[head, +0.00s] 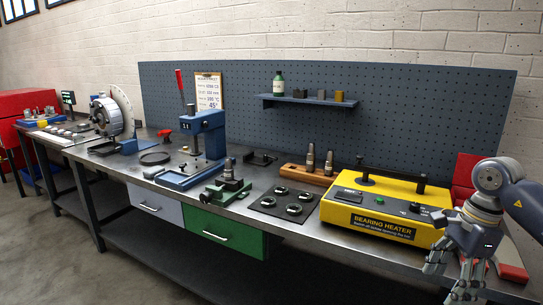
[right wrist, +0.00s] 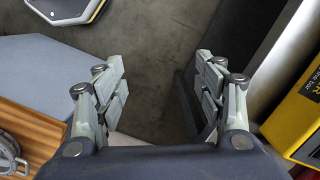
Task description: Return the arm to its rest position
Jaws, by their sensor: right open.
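My right arm (head: 510,195) comes in at the right edge of the head view and hangs downward. Its gripper (head: 450,286) is at the lower right, by the bench's front edge and in front of the right end of the yellow bearing heater (head: 385,212). In the right wrist view the two fingers of this gripper (right wrist: 160,88) stand wide apart with only dark floor between them. It holds nothing. The heater's yellow side (right wrist: 300,120) shows at the right of that view. My left gripper is not in view.
The workbench has a black mat with rings (head: 268,204), a wooden block with tools (head: 306,174), a blue press (head: 204,135) and a green drawer (head: 225,234). A red box (head: 464,176) stands behind my right arm. Open floor (head: 150,270) lies in front of the bench.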

